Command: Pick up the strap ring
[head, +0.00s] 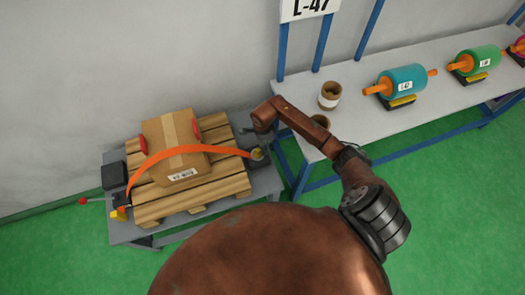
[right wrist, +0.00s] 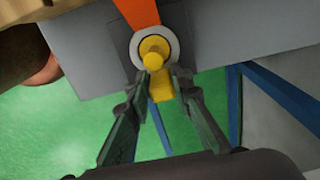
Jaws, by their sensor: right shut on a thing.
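The orange strap (head: 180,151) arches over a cardboard box (head: 177,145) on a wooden pallet (head: 222,186). Its right end meets the strap ring, a pale ring (right wrist: 137,47) around a yellow peg (right wrist: 153,50) with a yellow tab (right wrist: 162,86) below. My right gripper (right wrist: 164,78) reaches in from below in the right wrist view, its two fingertips on either side of the yellow tab, shut on it. In the head view, my right gripper (head: 258,142) is at the strap's right end. The left gripper is not in view.
The pallet rests on a grey table (head: 120,230) against the wall. To the right, a long bench (head: 375,125) with blue legs carries a brown roll (head: 330,95), a teal roller (head: 403,80) and a green roller (head: 478,61). Green floor lies in front.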

